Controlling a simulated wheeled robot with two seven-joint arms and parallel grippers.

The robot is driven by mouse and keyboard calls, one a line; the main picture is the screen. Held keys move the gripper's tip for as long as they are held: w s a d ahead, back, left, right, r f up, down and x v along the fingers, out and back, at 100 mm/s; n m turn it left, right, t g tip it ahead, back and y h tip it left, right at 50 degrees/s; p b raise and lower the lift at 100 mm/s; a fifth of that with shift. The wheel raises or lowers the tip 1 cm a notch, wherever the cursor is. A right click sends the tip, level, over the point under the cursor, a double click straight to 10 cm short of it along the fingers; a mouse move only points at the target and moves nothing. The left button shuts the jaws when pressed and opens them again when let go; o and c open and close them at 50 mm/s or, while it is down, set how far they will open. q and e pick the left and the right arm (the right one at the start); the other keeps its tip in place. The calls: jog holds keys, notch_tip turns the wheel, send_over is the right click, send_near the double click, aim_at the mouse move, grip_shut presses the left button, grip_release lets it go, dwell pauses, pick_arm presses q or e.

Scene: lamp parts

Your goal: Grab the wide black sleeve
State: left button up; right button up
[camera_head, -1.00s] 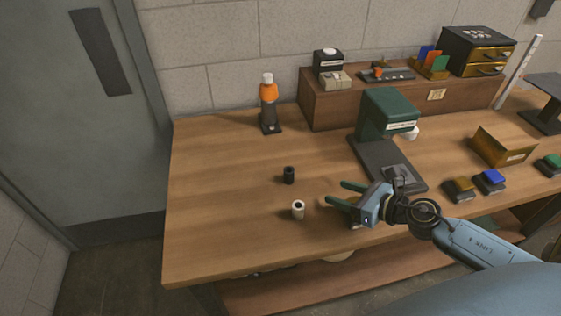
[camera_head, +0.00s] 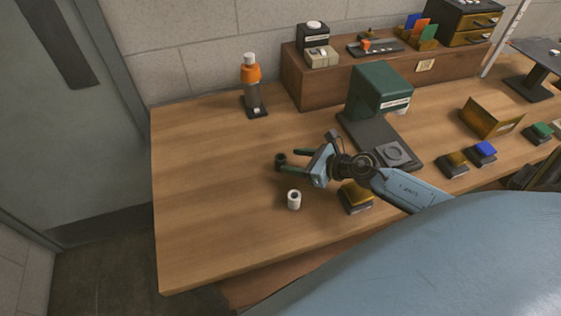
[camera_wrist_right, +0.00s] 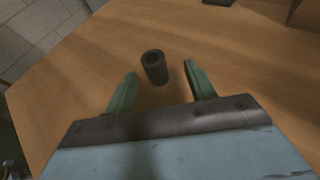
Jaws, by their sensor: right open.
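The wide black sleeve (camera_head: 281,160) stands upright on the wooden table, left of my right gripper. My right gripper (camera_head: 288,164) is open, its two green fingers pointing left toward the sleeve. In the right wrist view the sleeve (camera_wrist_right: 154,67) stands just ahead of the fingertips, between their lines, and the gripper (camera_wrist_right: 161,78) holds nothing. I cannot tell whether a finger touches it. A white sleeve (camera_head: 294,200) stands on the table, nearer the front edge. My left gripper is not in view.
A green press (camera_head: 380,90) stands right of the gripper. An orange-topped bottle (camera_head: 251,82) stands at the back left. A yellow-topped block (camera_head: 356,195) lies below the right arm. The left part of the table (camera_head: 205,190) is clear.

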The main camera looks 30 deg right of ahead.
aim_at(281, 161)
jog(key=x, duration=0.5)
jog(key=shift+s+a+f, duration=0.15)
jog(key=shift+a+f, duration=0.1)
jog(key=shift+a, duration=0.15)
jog(key=c, duration=1)
jog(key=shift+c, duration=0.2)
